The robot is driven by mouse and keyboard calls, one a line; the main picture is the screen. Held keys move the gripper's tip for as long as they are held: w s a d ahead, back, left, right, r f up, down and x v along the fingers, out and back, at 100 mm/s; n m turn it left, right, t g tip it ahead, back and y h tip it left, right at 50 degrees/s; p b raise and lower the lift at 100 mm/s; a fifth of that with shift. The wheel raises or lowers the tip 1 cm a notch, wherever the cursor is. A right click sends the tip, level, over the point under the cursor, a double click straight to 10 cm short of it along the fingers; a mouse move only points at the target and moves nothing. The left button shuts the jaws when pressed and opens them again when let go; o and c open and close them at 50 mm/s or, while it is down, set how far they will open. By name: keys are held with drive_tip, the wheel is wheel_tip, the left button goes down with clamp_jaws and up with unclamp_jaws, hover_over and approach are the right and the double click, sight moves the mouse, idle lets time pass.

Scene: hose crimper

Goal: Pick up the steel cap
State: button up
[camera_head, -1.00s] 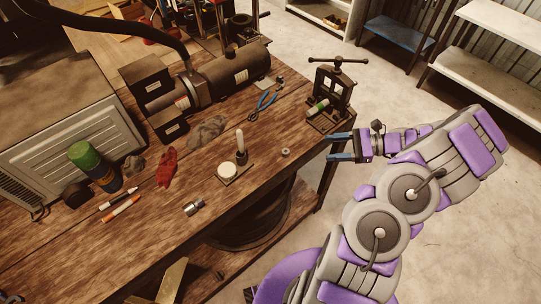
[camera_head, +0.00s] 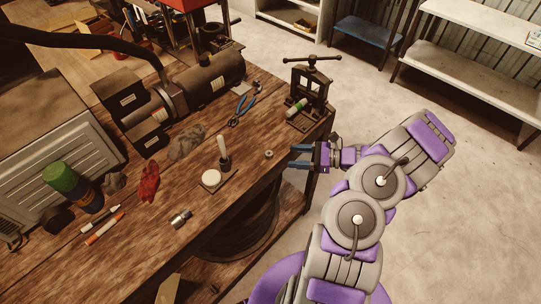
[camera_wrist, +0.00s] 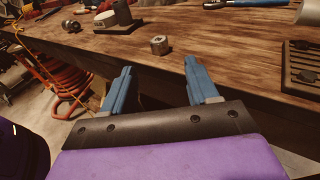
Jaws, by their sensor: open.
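The steel cap, a small grey metal piece (camera_head: 268,154) with a dark hole, sits on the wooden workbench near its front edge. In the wrist view the steel cap (camera_wrist: 159,46) stands just beyond my fingertips, roughly centred between them. My gripper (camera_head: 292,156) is open and empty, its two blue fingers pointing at the cap from the right, at the bench edge. In the wrist view my gripper (camera_wrist: 158,68) shows both fingers spread apart, with a gap between them and the cap.
A small press (camera_head: 310,95) stands on the bench corner behind the gripper. A stand with a white disc (camera_head: 211,178) and a metal fitting (camera_head: 180,218) lie further left. Pliers (camera_head: 240,112) lie behind. An orange hose (camera_wrist: 68,95) hangs below the bench.

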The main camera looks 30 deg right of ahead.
sight(273, 154)
drive_tip(key=x, duration=0.2)
drive_tip(key=shift+a+r, duration=0.1)
drive_tip(key=shift+a, duration=0.35)
drive_tip(key=x, duration=0.1)
drive_tip(key=b+x, duration=0.1)
drive_tip(key=x, duration=0.1)
drive_tip(key=shift+w+b, duration=0.3)
drive_tip(key=shift+w, duration=0.25)
drive_tip(key=shift+w+a, duration=0.25)
drive_tip(key=shift+a, duration=0.25)
clamp_jaws()
